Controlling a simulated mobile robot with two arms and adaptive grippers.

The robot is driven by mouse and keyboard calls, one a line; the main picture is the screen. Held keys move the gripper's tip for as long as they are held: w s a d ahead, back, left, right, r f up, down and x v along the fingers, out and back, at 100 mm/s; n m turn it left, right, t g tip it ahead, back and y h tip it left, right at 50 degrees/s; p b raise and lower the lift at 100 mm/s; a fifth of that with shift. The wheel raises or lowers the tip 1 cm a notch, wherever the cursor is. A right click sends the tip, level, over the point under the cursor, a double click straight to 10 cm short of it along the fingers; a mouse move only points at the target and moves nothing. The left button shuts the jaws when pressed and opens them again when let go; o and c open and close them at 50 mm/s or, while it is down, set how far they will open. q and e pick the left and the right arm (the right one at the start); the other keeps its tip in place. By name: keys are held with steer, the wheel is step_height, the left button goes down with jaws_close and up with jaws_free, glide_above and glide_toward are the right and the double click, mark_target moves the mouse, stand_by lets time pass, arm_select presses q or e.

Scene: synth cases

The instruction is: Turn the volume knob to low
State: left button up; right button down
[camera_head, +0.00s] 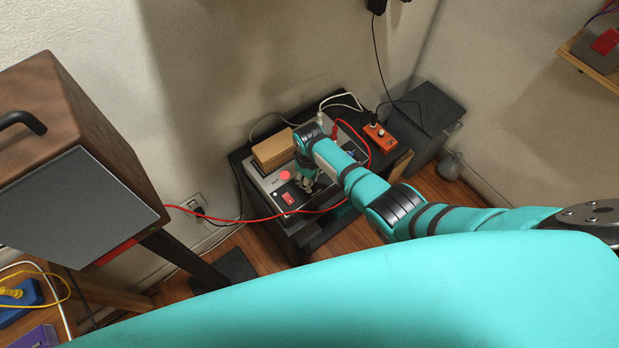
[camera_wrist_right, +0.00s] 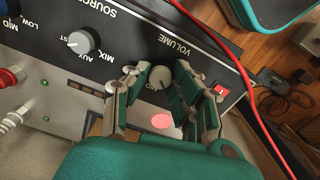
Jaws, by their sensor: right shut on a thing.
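The volume knob (camera_wrist_right: 160,79) is a small grey round knob on the dark panel of an amplifier or mixer (camera_head: 268,186). In the head view my right gripper (camera_head: 309,182) reaches down onto the panel, and the knob is hidden there. Where the knob points is unclear. My left gripper is not in view.
A grey mix knob (camera_wrist_right: 82,42), a red rocker switch (camera_wrist_right: 221,91) and a pink-red round spot (camera_wrist_right: 160,121) are near the fingers. A red cable (camera_wrist_right: 232,60) crosses close by. A brown block (camera_head: 273,150) and an orange box (camera_head: 377,136) stand around the panel.

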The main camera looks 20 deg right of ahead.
steer(key=shift+n, duration=1.2)
steer(key=c, duration=1.1)
jaws_free()
steer(key=shift+r, duration=0.1)
step_height(320, 180, up, 12)
